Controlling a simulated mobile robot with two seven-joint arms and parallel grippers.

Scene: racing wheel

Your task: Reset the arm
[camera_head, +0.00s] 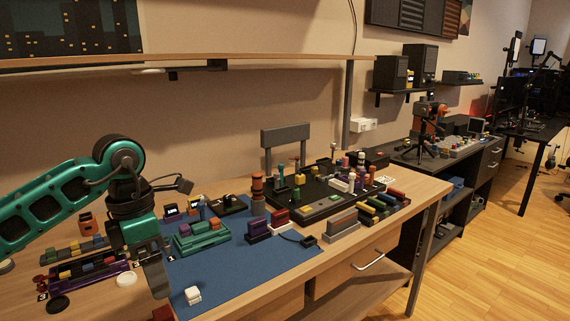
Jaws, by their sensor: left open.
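My left arm is green and black and comes in from the left side of the head view. My left gripper (157,275) points down over the left edge of the blue mat (250,272). It is open, and I see nothing between its fingers. A round white disc (126,279) lies on the wooden table to the left of the gripper. The gripper hides part of the mat's left edge. My right gripper is not in the picture.
A green tray (203,246) of blocks stands on the mat, right of the gripper. A purple rack (75,282) stands on the left. A black board (328,206) with several pegs fills the table's back right. The mat's front middle is clear. A shelf (180,59) spans above.

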